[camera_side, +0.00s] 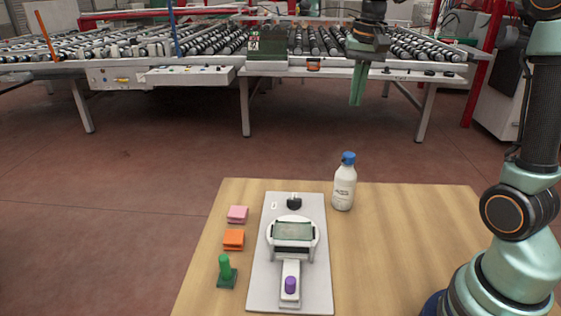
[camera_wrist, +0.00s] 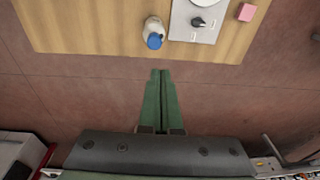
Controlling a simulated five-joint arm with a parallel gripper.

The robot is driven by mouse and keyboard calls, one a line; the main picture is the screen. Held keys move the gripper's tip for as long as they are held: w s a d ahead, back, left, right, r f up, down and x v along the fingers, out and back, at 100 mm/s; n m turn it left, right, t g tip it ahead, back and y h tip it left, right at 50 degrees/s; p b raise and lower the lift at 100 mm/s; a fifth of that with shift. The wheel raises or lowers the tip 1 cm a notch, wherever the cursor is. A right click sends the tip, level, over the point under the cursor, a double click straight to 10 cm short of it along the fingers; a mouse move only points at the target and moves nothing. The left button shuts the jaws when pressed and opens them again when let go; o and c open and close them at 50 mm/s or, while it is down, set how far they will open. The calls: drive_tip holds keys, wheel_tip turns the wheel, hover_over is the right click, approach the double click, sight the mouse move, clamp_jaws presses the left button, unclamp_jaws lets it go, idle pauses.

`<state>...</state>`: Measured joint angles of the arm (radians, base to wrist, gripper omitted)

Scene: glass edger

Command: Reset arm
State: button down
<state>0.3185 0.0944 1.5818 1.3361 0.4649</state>
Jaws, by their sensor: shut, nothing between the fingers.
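My gripper (camera_side: 357,88) hangs high above the floor beyond the far edge of the table, with its green fingers pointing down. In the wrist view my gripper (camera_wrist: 161,73) shows both green fingers side by side, closed together with nothing between them. It is well apart from everything on the table. My arm rises at the right of the side view.
The wooden table (camera_side: 400,250) holds a grey board (camera_side: 262,290) with a glass edger (camera_side: 292,232) and purple knob (camera_side: 291,284). A blue-capped bottle (camera_side: 344,185) stands right. Pink (camera_side: 238,214) and orange (camera_side: 233,238) blocks and a green-handled piece (camera_side: 226,270) lie left. A roller conveyor (camera_side: 190,75) stands behind.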

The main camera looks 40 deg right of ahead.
drive_tip(key=s+a+f+n+t, duration=0.4)
drive_tip(key=s+a+f+n, duration=0.1)
drive_tip(key=s+a+n, duration=0.4)
drive_tip(key=s+a, duration=0.2)
drive_tip(key=a, duration=0.2)
drive_tip(key=shift+s, duration=0.15)
